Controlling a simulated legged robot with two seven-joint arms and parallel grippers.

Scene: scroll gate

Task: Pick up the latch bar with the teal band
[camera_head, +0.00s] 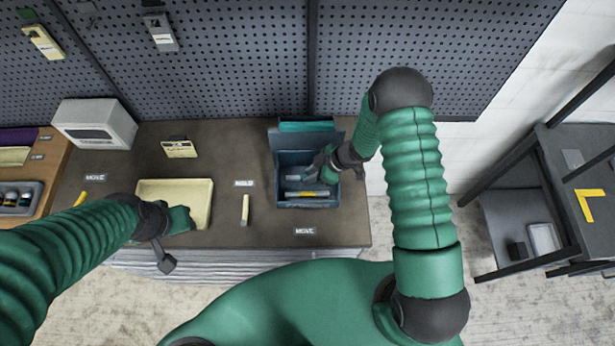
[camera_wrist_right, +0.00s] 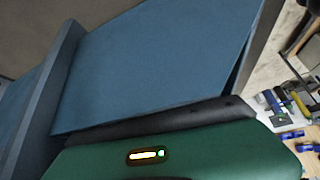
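Several greyish bars lie in the blue open box (camera_head: 333,200) at the right of the bench; the front one (camera_head: 325,194) shows a yellow band. I cannot make out a teal band on any bar. My right gripper (camera_head: 318,172) reaches down into the box above the bars, and its fingers are too small and dark to judge. The right wrist view shows mostly the blue box walls (camera_wrist_right: 150,65) and my green gripper body, with no fingertips or bar.
A pale yellow bar (camera_head: 245,209) lies on the bench (camera_head: 225,150) between tray and box. A teal panel (camera_head: 305,127) shows at the box's back. A white device (camera_head: 95,124) stands back left, and a dark shelf rack (camera_head: 560,200) stands at right. Pegboard closes the rear.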

